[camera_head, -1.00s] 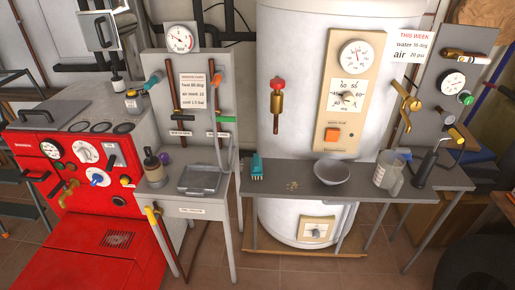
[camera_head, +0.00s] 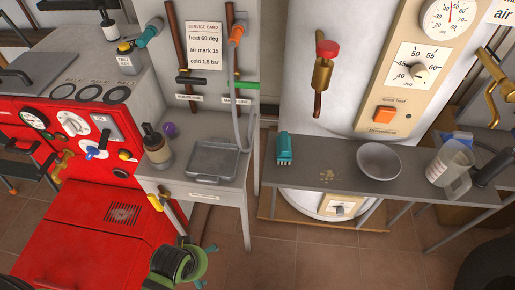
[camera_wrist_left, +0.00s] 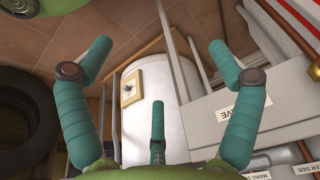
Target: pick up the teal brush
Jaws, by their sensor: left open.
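The teal brush (camera_head: 284,148) stands on the narrow grey bench (camera_head: 330,178), near its left end, with pale bristles at its lower end. My left gripper (camera_head: 196,262) is low in the head view, in front of the benches, below and left of the brush and well apart from it. In the left wrist view its teal fingers (camera_wrist_left: 164,62) are spread wide with nothing between them. The brush cannot be made out in the wrist view. My right gripper is not in view.
A grey bowl (camera_head: 379,160), crumbs (camera_head: 328,175) and a clear jug (camera_head: 450,163) share the brush's bench. A grey tray (camera_head: 213,160) and a bottle (camera_head: 157,148) stand on the left table. The white tank (camera_head: 300,90) rises close behind. Open floor (camera_head: 300,250) lies in front.

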